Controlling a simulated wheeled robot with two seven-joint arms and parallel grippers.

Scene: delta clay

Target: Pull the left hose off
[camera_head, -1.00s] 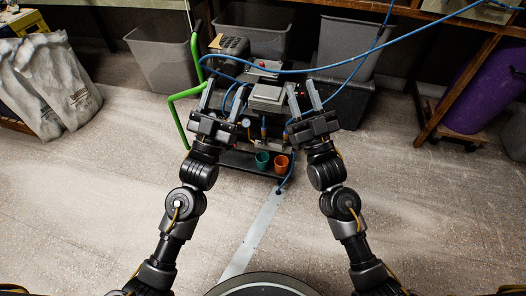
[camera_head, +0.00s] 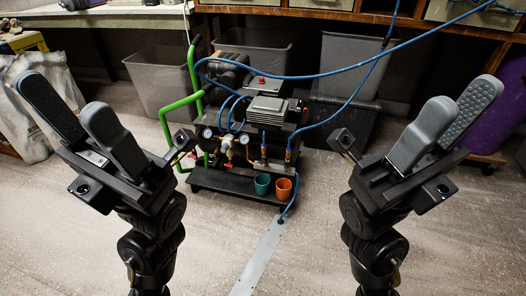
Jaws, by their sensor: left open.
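The cart (camera_head: 235,181) with a compressor-like machine stands on the floor ahead, in the middle of the head view. Blue hoses run from it: a left blue hose (camera_head: 232,112) loops down near the gauges, and a right blue hose (camera_head: 335,113) rises from a fitting at the front right. The two fittings (camera_head: 264,150) and (camera_head: 289,154) sit side by side above the cups. My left gripper (camera_head: 72,122) is raised at the left, open and empty. My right gripper (camera_head: 455,118) is raised at the right, its fingers apart and empty. Neither touches the cart.
A teal cup (camera_head: 262,184) and an orange cup (camera_head: 283,189) stand at the cart's front edge. A green handle (camera_head: 164,125) rises at its left. Grey bins (camera_head: 160,85) stand behind. A blue line crosses overhead to the right. The floor in front is clear, with a metal strip (camera_head: 262,258).

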